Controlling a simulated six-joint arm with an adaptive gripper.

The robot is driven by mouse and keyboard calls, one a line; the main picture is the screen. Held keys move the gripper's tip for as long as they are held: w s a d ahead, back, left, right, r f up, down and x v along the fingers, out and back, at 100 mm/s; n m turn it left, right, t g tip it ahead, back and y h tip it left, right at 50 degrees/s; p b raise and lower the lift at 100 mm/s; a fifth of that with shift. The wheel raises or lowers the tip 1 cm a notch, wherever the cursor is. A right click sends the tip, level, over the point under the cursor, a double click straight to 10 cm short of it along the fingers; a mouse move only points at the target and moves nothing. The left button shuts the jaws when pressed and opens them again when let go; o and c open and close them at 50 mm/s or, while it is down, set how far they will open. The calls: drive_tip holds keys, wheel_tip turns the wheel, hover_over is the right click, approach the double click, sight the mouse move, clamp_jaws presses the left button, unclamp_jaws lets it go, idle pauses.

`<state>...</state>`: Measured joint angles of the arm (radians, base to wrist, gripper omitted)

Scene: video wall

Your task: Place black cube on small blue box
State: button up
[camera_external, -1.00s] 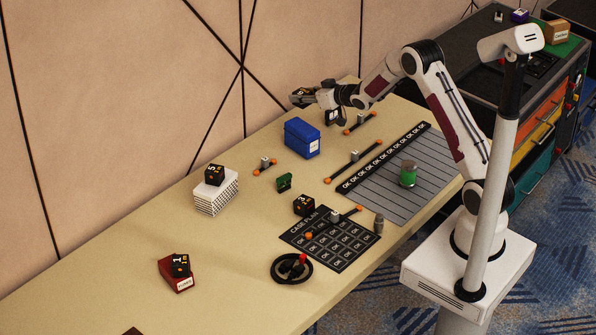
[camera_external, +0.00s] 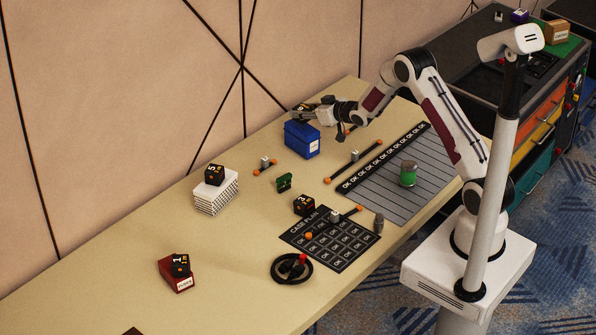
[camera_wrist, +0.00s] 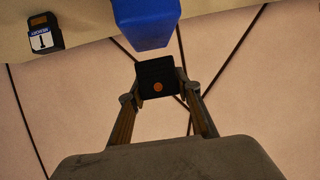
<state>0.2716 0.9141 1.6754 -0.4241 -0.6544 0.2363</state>
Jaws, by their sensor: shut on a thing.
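My gripper (camera_external: 306,110) is shut on a black cube (camera_wrist: 157,72). In the wrist view the cube sits between the two fingertips, with an orange round mark on its near face. The small blue box (camera_external: 301,141) stands on the table near the wall. In the external view my gripper and the cube are just over its top, toward its back. In the wrist view the blue box (camera_wrist: 147,18) is just beyond the cube. I cannot tell whether the cube touches it. The cube is largely hidden by my gripper in the external view.
Other black cubes rest on a white stack (camera_external: 215,196), on a red box (camera_external: 178,281) and beside the case plan mat (camera_external: 330,240). Orange-ended rails (camera_external: 353,160) lie nearby. A labelled dark object (camera_wrist: 43,32) shows in the wrist view. The wall (camera_external: 150,80) is close behind.

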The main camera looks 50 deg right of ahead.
drive_tip(key=shift+f, duration=1.15)
drive_tip(key=shift+f, duration=0.1)
drive_tip(key=o, duration=1.1)
drive_tip(key=shift+o, duration=0.2)
drive_tip(key=v, duration=1.2)
